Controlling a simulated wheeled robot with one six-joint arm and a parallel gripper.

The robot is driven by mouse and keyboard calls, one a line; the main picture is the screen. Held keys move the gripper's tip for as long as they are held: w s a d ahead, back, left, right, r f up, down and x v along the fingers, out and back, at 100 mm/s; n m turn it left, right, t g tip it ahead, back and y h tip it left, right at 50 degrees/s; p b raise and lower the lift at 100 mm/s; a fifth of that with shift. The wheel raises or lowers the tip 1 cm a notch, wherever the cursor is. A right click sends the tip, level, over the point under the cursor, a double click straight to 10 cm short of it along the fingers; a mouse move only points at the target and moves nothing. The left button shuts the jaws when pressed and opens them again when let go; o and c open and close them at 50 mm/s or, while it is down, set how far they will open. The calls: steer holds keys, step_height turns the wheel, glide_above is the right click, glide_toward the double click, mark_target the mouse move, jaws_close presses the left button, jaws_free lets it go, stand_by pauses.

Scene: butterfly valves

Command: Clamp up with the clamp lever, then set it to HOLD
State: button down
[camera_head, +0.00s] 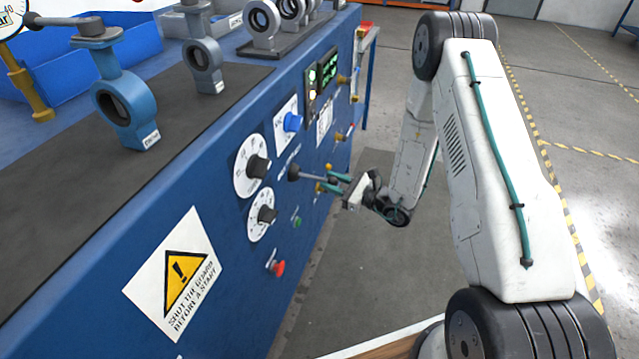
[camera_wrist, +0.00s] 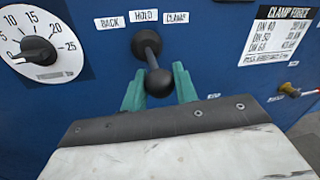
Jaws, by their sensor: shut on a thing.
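The clamp lever (camera_wrist: 152,58) is a dark rod with a black ball knob, standing out from the blue panel below the labels BACK (camera_wrist: 110,22), HOLD (camera_wrist: 144,16) and CLAMP (camera_wrist: 176,18). Its base is under HOLD, and its knob end shows slightly right of the base. I cannot tell its exact setting. In the head view the lever (camera_head: 308,174) reaches from the panel to my gripper (camera_head: 328,182). My gripper's teal fingers (camera_wrist: 160,84) are on both sides of the knob in the wrist view, shut on it. The finger parts nearest the wrist are hidden by the gripper body.
A white dial (camera_wrist: 40,45) is left of the lever and a clamp force chart (camera_wrist: 277,36) is right. A brass-ended knob (camera_wrist: 288,89) sticks out at right. Blue butterfly valves (camera_head: 125,100) stand on the bench top. The floor right of the panel is open.

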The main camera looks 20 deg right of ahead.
steer(key=c, duration=1.1)
jaws_free()
steer(key=shift+s+d, duration=0.1)
steer(key=shift+d, duration=0.05)
steer(key=v, duration=0.7)
steer(key=shift+s+d, duration=0.15)
steer(key=shift+s, duration=0.15)
